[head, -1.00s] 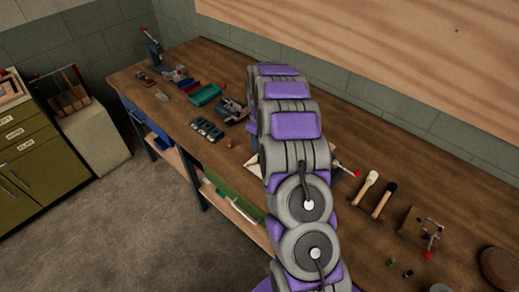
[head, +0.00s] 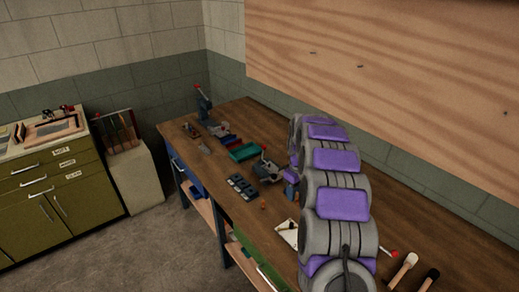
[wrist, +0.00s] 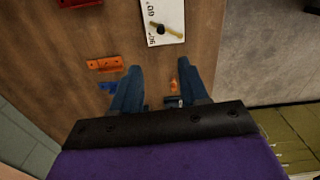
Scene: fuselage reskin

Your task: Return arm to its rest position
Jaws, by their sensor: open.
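My arm, in purple and grey segments, reaches over the workbench (head: 222,198) from the lower right of the head view. In the wrist view, my gripper (wrist: 159,68) has two blue fingers spread apart, with bare wood showing between them. It holds nothing that I can see. A white card (wrist: 165,25) with printed numbers lies beyond the fingertips. An orange piece (wrist: 104,64) and a blue piece (wrist: 108,86) lie to the left of the fingers. In the head view my arm hides most of the gripper.
A teal tray (head: 243,152), dark blocks (head: 242,187) and a dark clamp-like tool (head: 266,167) sit on the bench left of my arm. A wooden panel (head: 400,90) hangs behind. An olive cabinet (head: 55,195) stands at left; the floor between is clear.

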